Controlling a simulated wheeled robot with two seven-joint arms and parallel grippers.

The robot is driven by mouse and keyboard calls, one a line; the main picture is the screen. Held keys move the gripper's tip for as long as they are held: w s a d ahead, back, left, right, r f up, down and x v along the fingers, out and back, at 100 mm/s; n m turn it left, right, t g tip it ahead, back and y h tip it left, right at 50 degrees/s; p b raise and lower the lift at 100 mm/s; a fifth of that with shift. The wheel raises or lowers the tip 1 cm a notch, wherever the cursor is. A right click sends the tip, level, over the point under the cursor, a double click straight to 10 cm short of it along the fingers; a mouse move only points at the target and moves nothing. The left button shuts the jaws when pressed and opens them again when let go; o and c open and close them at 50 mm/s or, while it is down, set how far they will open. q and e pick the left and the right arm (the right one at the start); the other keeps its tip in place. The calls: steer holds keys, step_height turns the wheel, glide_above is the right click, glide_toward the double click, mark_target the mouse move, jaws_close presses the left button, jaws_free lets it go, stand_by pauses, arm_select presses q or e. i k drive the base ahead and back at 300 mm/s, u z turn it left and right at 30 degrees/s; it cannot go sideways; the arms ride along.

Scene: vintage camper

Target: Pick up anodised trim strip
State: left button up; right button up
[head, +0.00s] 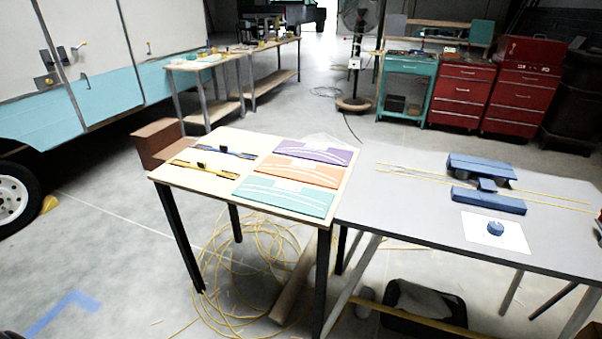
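Two thin strips lie on the left, wooden-topped table (222,148). One is a gold-yellow strip (187,163) nearer the left edge. The other is a dark blue strip (240,154) a little behind it. Each has a small dark block at or beside it. I cannot tell from this distance which one is the anodised trim strip. Neither of my grippers can be made out in the head view.
Purple (315,152), orange (300,171) and teal (285,198) panels cover the table's right side. The adjoining grey table (400,215) holds blue blocks (488,200), thin yellow rods and a white card (478,235). Yellow cable (250,262) coils on the floor below.

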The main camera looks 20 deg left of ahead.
mark_target(201, 164)
steer(key=u, duration=1.75)
steer(key=i, duration=1.7)
steer(key=z, duration=0.9)
